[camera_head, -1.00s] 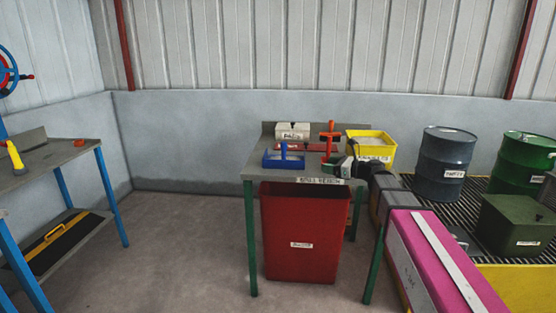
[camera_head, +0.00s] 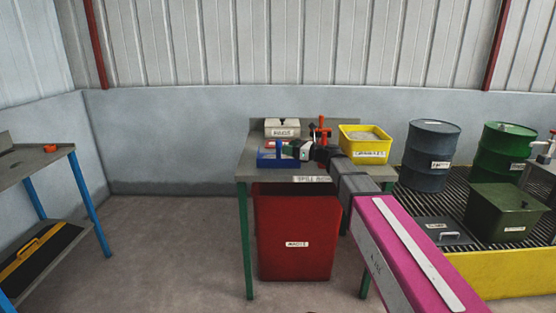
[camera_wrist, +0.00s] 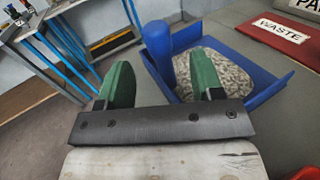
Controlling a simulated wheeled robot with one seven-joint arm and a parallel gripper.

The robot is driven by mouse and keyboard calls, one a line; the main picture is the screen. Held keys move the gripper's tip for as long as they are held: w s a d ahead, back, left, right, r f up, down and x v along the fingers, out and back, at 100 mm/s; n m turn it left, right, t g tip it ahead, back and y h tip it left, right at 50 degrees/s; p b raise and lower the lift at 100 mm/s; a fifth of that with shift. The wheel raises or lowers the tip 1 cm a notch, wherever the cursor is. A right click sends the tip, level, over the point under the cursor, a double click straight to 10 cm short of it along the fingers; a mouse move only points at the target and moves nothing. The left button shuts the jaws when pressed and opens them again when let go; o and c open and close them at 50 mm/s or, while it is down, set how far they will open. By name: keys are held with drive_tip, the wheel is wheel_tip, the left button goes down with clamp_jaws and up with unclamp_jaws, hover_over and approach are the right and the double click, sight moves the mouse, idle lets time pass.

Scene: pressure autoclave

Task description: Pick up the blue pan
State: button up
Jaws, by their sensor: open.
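The blue pan (camera_head: 266,161) lies on the bench top near its front left. In the wrist view the blue pan (camera_wrist: 271,88) holds grey speckled granules (camera_wrist: 218,76), and its thick upright blue handle (camera_wrist: 157,42) stands on its near left side. My gripper (camera_head: 292,150) reaches in from the right at the pan, hiding part of it in the head view. In the wrist view my gripper (camera_wrist: 162,80) has its two green fingers spread apart, with the handle showing beyond the gap between them. Nothing is held; whether the fingers touch the pan cannot be told.
A red item labelled WASTE (camera_wrist: 277,33) lies beside the pan. A white box (camera_head: 282,127), an orange-red upright tool (camera_head: 320,130) and a yellow bin (camera_head: 367,146) stand behind or right. A red bin (camera_head: 296,235) stands below. Open floor lies left.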

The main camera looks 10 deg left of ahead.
sight(278, 150)
drive_tip(key=x, duration=0.5)
drive_tip(key=shift+w+a+r, duration=0.1)
drive_tip(key=shift+a+r, duration=0.05)
drive_tip(key=shift+a, duration=0.2)
clamp_jaws()
